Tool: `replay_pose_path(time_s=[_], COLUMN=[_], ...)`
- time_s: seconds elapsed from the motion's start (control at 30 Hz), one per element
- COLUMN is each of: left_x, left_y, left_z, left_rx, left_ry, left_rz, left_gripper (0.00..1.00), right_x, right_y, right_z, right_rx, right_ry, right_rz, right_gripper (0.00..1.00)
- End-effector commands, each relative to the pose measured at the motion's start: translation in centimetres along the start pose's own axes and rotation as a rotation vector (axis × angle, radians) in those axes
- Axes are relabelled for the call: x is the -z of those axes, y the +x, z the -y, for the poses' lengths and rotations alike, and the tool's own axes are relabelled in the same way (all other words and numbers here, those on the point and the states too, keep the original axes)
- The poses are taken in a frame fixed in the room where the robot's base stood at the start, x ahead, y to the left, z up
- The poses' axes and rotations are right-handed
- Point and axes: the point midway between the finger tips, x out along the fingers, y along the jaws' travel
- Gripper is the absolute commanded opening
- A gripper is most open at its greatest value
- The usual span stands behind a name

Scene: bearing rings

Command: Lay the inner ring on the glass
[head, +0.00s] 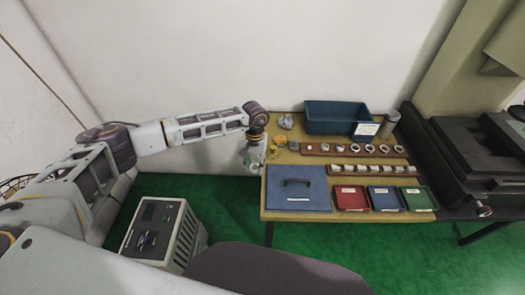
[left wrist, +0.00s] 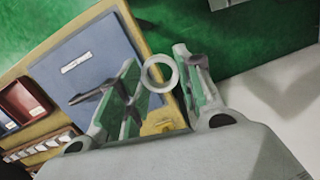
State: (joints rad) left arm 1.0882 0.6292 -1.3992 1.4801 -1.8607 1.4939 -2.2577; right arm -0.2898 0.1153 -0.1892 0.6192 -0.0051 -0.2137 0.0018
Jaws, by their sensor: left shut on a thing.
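My left gripper (head: 252,163) is over the left edge of the table in the head view. In the left wrist view its two green-padded fingers (left wrist: 158,82) are shut on a pale metal ring (left wrist: 160,61), which stands up between the fingertips with its hole open to the camera. The ring is too small to make out in the head view. I cannot tell any glass for sure; a blue panel with a dark handle (head: 298,197) lies flat at the table's front left. It also shows in the left wrist view (left wrist: 82,72). My right gripper is not in view.
A wooden table (head: 268,172) holds a rack of several rings (head: 317,148), a row of white pieces (head: 354,168), red (head: 351,198), blue (head: 386,199) and green (head: 418,199) trays, and a deep blue bin (head: 335,113). A grey flask (head: 389,124) stands at the back right.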

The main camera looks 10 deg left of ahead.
Motion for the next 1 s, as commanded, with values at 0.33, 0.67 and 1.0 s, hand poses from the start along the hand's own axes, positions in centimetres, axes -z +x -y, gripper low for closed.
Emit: replay_pose_path(time_s=[0.33,0.67,1.0], left_x=[-3.3,-6.7,-8.0], left_y=[10.5,18.0,20.4], left_z=[3.2,5.3,5.9], left_rx=[0.007,0.004,0.001], left_ry=[0.054,0.052,0.048], left_rz=[0.007,0.008,0.006], left_gripper=[0.11,0.11,0.11], right_x=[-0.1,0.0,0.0], right_y=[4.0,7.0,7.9], right_z=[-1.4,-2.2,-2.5], right_rx=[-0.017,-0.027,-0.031], right_ry=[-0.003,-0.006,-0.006], right_rz=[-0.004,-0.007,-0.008], right_gripper=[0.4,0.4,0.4])
